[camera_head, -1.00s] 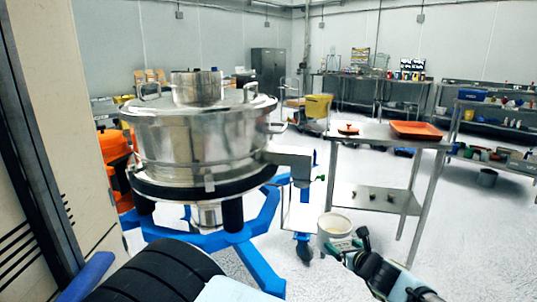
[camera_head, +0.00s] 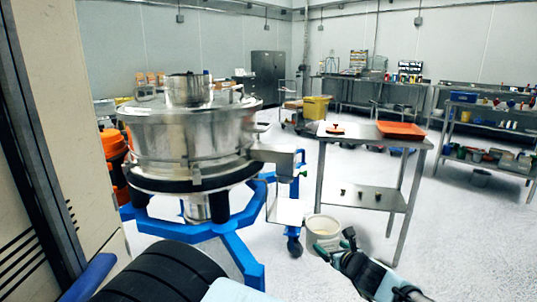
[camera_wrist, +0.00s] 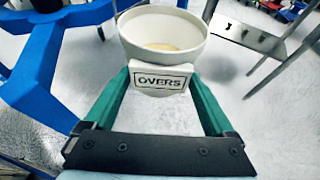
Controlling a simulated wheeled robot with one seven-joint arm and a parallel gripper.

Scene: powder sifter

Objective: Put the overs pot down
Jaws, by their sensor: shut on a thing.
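The overs pot (camera_head: 322,236) is a white, round, open-topped pot, upright, in the middle foreground of the head view. The wrist view shows its rim and wall (camera_wrist: 160,28), with a little pale material in the bottom. A block labelled OVERS (camera_wrist: 162,78) sits on the side facing me. My gripper (camera_head: 346,243) has green fingers. In the wrist view its fingers (camera_wrist: 161,90) reach along both sides of the labelled block and are shut on the pot. I cannot tell whether the pot's base touches the floor.
The steel sifter (camera_head: 190,135) stands on a blue wheeled frame (camera_head: 225,240) to the left, its outlet (camera_head: 275,160) pointing toward the pot. A steel table (camera_head: 365,140) with an orange tray (camera_head: 400,130) stands behind and right.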

